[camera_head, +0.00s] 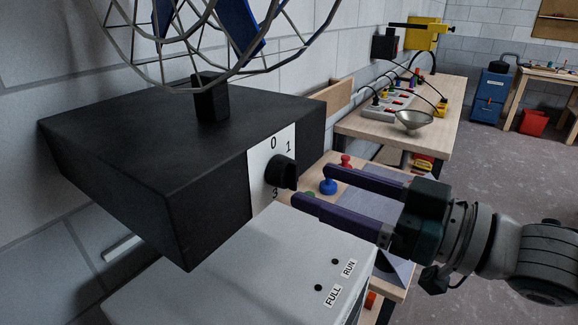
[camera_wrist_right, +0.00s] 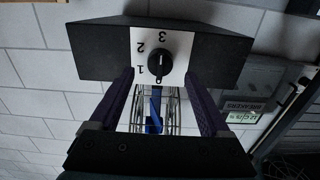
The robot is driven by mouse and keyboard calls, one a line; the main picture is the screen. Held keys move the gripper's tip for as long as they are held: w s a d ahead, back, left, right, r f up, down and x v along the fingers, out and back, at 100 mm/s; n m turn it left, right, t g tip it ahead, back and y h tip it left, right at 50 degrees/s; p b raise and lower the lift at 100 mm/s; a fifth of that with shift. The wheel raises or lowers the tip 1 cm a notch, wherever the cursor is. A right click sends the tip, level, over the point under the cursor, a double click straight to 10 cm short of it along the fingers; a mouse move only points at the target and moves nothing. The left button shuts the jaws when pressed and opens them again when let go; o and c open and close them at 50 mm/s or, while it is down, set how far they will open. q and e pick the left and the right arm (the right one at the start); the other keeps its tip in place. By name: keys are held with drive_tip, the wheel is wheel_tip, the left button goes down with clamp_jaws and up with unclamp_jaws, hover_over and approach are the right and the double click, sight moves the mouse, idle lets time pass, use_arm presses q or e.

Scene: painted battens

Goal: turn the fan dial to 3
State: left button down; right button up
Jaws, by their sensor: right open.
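The fan's black base (camera_head: 130,140) carries a white plate with a black dial (camera_head: 281,173). In the head view 0, 1 and 3 are readable around the dial. My left gripper is out of view.
A pale box (camera_head: 240,275) labelled FULL and RUN stands just below the dial, close under my right fingers. The wire fan cage (camera_head: 215,75) rises above the base. A blue knob (camera_head: 328,187) sits beyond my fingers.

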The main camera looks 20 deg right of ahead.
drive_tip(key=v, duration=0.5)
drive_tip(key=shift+s+d+b, duration=0.15)
drive_tip(key=shift+s+b, duration=0.05)
drive_tip(key=shift+b, duration=0.15)
drive_tip(key=s+a+f+m+g+h, duration=0.4)
drive_tip(key=f+h, duration=0.3)
drive_tip(key=h, duration=0.1)
drive_tip(key=s+d+m+g+h+p, duration=0.25)
drive_tip(key=s+g, duration=0.45)
drive_tip(key=s, duration=0.7)
wheel_tip(320, 180, up, 24)
drive_tip(key=n+p, duration=0.1)
drive_tip(key=p, duration=2.2)
drive_tip(key=shift+d, duration=0.25)
